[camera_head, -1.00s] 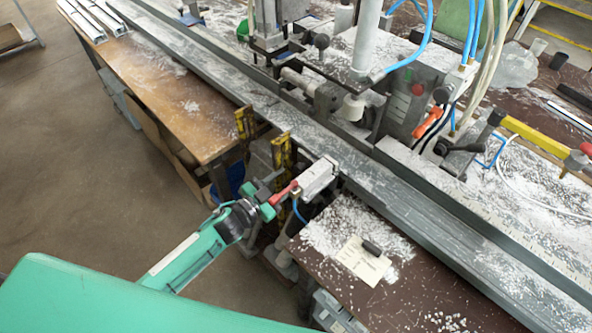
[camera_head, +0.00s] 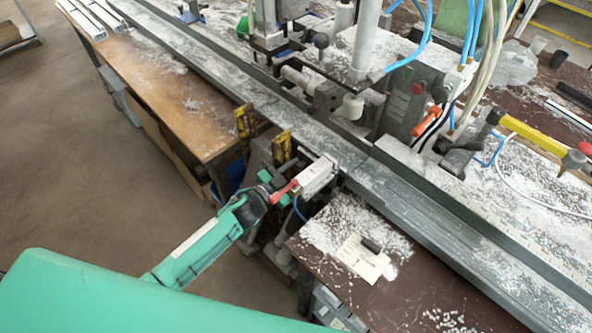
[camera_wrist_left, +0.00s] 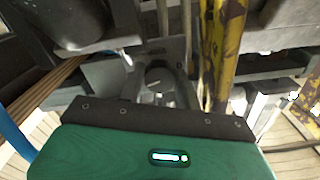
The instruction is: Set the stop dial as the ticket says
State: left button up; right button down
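The ticket (camera_head: 362,258) is a pale paper slip lying on the brown bench top, with a small dark block on its upper edge. Its writing is too small to read. My left gripper (camera_head: 276,190) is at the front of the bench, right at a red lever (camera_head: 284,191) on a light metal block (camera_head: 318,176). I cannot tell whether its fingers touch or hold the lever. My right gripper is not in view.
A long grey rail (camera_head: 400,185) runs diagonally across the bench. Yellow posts (camera_head: 282,148) stand close to my left gripper. A clamp machine (camera_head: 365,95) with blue hoses stands behind the rail. A wooden table (camera_head: 165,105) is at left, with open floor before it.

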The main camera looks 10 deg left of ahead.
pick_arm(q)
jog(key=shift+m, duration=1.5)
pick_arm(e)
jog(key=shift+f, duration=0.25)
pick_arm(q)
jog(key=o, duration=0.7)
jog(key=shift+b, duration=0.3)
jog(key=b+v, duration=0.2)
jog(key=v, duration=1.1)
jog(key=shift+s+a, duration=0.3)
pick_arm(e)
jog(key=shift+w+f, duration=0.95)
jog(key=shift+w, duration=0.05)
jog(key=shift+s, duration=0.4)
